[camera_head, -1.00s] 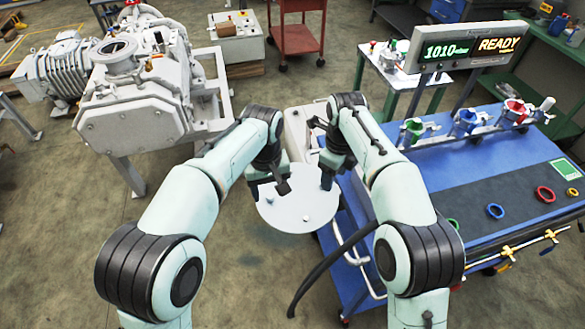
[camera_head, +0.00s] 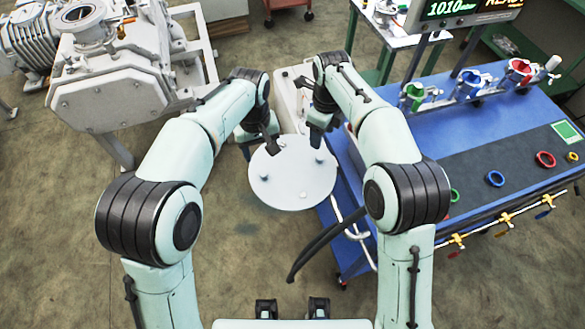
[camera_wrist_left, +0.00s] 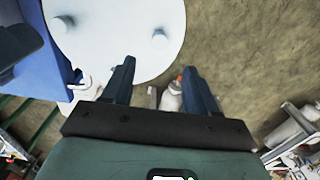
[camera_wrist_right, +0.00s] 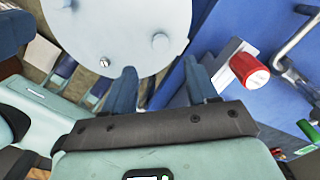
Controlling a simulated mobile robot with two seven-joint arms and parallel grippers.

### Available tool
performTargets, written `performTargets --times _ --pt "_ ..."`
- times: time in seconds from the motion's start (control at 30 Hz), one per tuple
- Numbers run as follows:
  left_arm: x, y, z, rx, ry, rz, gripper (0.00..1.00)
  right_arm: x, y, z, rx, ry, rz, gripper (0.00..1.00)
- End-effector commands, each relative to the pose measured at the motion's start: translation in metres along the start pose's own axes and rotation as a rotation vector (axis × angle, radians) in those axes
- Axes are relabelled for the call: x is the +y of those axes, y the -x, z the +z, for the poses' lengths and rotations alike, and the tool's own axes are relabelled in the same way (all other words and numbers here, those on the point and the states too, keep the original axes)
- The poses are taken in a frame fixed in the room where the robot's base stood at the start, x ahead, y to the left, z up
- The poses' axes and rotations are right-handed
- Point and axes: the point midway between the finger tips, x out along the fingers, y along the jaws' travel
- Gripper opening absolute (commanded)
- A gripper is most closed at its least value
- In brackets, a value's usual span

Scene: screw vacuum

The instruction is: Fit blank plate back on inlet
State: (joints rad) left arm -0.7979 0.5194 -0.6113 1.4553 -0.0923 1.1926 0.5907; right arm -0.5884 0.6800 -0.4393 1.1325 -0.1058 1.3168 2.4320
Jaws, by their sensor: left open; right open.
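A pale round disc (camera_head: 275,185) with several small studs lies face up in the middle of the head view; I cannot tell whether it is the blank plate or a stand top. My left gripper (camera_head: 257,146) is open at its far left edge. My right gripper (camera_head: 322,126) is open at its far right edge. The left wrist view shows the disc (camera_wrist_left: 115,35) beyond empty fingers (camera_wrist_left: 158,78). The right wrist view shows it too (camera_wrist_right: 125,30), past empty fingers (camera_wrist_right: 160,75). The pump's round inlet flange (camera_head: 86,20) is at top left, with no cover visible on it.
A blue trolley (camera_head: 400,150) stands right of the disc with coloured clamps (camera_head: 468,85) and rings (camera_head: 495,179). A display (camera_head: 450,12) is behind it. The grey pump body (camera_head: 110,90) is at left. The floor left of the disc is clear.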

Motion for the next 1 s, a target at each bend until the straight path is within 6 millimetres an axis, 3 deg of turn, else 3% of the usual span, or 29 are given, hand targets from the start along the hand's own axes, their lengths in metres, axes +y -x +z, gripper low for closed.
performTargets --times 0.3,0.5,0.97,1.0 --pt "0.0 -0.064 0.001 -0.004 0.001 -0.002 0.58 0.001 -0.064 0.0 0.003 0.001 0.002 0.58" --pt "0.0 -0.091 0.0 -0.002 0.001 -0.001 0.58 0.0 -0.091 0.0 0.002 0.0 0.001 0.58" --pt "0.0 -0.102 0.0 0.0 0.001 0.001 0.58 0.0 -0.102 0.0 0.0 0.0 -0.001 0.58" --pt "0.0 -0.102 0.0 0.0 0.001 0.001 0.52 0.0 -0.102 0.0 0.0 0.0 -0.001 0.52"
